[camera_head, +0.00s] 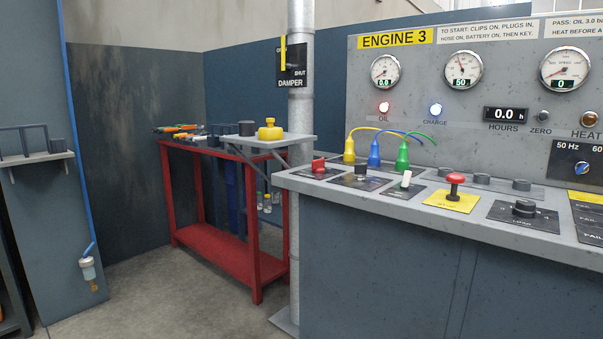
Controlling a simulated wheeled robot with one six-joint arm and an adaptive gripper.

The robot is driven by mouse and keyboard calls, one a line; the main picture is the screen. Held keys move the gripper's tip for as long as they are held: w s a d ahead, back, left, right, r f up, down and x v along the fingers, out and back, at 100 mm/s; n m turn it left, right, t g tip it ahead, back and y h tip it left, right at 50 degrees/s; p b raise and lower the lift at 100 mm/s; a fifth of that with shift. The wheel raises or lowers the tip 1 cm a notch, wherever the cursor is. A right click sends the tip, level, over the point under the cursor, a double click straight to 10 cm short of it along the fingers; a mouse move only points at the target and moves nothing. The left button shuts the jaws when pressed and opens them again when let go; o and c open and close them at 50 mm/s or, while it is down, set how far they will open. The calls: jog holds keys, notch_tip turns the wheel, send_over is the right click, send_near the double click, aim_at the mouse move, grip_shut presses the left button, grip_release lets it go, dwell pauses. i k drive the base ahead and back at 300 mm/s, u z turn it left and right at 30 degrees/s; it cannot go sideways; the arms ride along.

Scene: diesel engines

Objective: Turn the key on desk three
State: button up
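The desk three (345,198) is a grey sloping-front console under a panel (443,122) labelled "ENGINE 3". On its top, from left, are a red switch (318,165), a dark control with a small pale top on a black plate (361,172), a white toggle (406,180), a red mushroom button (455,183) on a yellow plate and a black rotary knob (524,208) on a dark plate. The lettering is too small to read, so I cannot tell which control is the key or how it is turned. My gripper is not in view.
A grey post (301,130) with a damper lever stands at the desk's left end. Behind it is a red bench (215,245) with tools. Yellow, blue (374,152) and green plugs stand upright at the desk's back. Bare floor (150,305) lies to the left.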

aim_at(360, 170)
jog(key=u, duration=0.7)
jog(key=k, duration=0.95)
jog(key=u, duration=0.6)
jog(key=i, duration=0.85)
jog(key=z, duration=1.15)
jog(key=i, duration=1)
jog(key=z, duration=0.8)
